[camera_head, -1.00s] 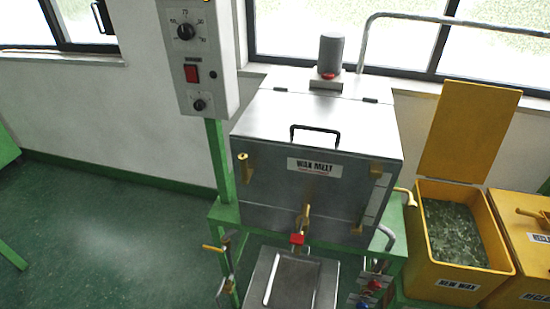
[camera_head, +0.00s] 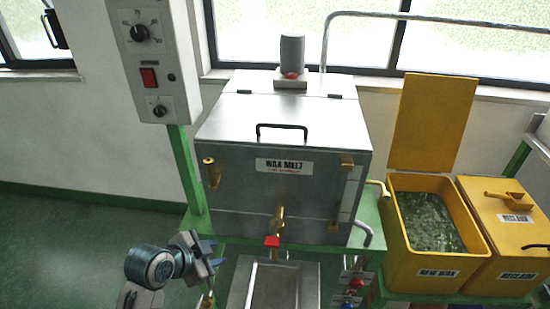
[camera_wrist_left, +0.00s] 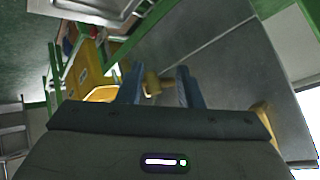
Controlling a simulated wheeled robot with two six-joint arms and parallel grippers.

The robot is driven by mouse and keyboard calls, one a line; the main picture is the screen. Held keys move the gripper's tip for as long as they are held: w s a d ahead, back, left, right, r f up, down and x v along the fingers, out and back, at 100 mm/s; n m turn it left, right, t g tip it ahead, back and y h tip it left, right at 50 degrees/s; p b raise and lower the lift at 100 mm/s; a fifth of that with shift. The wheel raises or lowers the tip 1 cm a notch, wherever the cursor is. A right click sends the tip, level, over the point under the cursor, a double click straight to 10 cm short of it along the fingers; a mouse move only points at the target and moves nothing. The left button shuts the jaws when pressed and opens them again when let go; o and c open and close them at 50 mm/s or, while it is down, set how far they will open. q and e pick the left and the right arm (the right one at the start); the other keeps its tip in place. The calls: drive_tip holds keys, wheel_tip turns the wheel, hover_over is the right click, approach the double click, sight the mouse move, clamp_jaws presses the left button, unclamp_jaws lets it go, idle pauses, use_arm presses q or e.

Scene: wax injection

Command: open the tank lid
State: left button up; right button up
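The steel wax tank (camera_head: 240,165) carries the label "WAX MELT". Its flat metal lid (camera_head: 320,117) lies shut on top, with a black bar handle (camera_head: 282,127) near the front edge and hinges at the back. My left gripper (camera_head: 214,254) is low, in front of the tank's lower left corner, well below the handle and apart from it. Its two blue fingers are spread with nothing between them. In the left wrist view the open fingers (camera_wrist_left: 160,88) show against the tank's side, a brass fitting beyond. The right gripper is out of view.
A control box (camera_head: 160,60) on a green post stands left of the tank. A brass tap with a red handle (camera_head: 272,241) sticks out in front. At right are an open yellow wax bin (camera_head: 437,285) and a closed one (camera_head: 500,220). Space above the lid's front is clear.

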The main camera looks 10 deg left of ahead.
use_arm(q)
drive_tip(key=w+d+r+m+t+h, duration=0.2)
drive_tip(key=w+d+r+m+h, duration=0.2)
drive_tip(key=w+r+m, duration=0.75)
drive_tip(key=m+t+h, duration=0.1)
drive_tip(key=m+h, duration=0.1)
drive_tip(key=h, duration=0.1)
approach(277, 127)
drive_tip(key=p+x, duration=0.3)
drive_tip(key=x, duration=0.6)
drive_tip(key=shift+w+d+r, duration=0.1)
drive_tip(key=shift+w+d, duration=0.05)
drive_tip(key=shift+w+d+f+p, duration=0.25)
drive_tip(key=shift+w+d+p, duration=0.2)
drive_tip(key=shift+w, duration=0.1)
drive_tip(key=shift+c, duration=0.2)
clamp_jaws()
